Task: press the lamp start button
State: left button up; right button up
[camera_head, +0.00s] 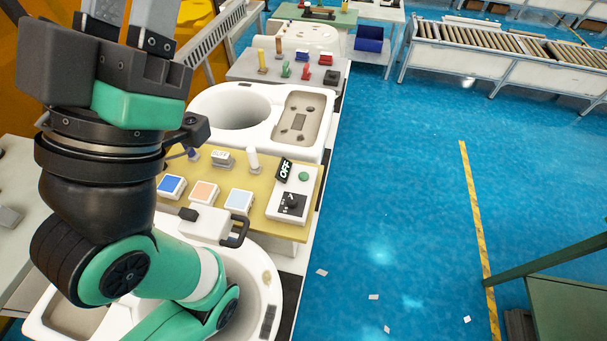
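A white control box (291,196) sits at the right end of the yellow board. It carries a round green button (304,176), a black rotary knob (292,203) and a black sign reading OFF (285,170). Three square buttons stand in a row to its left: blue (171,186), orange (203,192) and pale blue (239,200). I cannot tell by label which one is the lamp start button. My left gripper's body (124,85) is raised at the upper left, apart from the board. Its fingertips are not clearly shown.
White toilet bodies (206,100) line the conveyor, with small coloured parts on a grey tray (260,72) farther back. Blue floor on the right is mostly open; a roller conveyor (508,46) stands beyond.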

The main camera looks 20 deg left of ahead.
pick_arm(q)
grip_shut()
dwell(1.4)
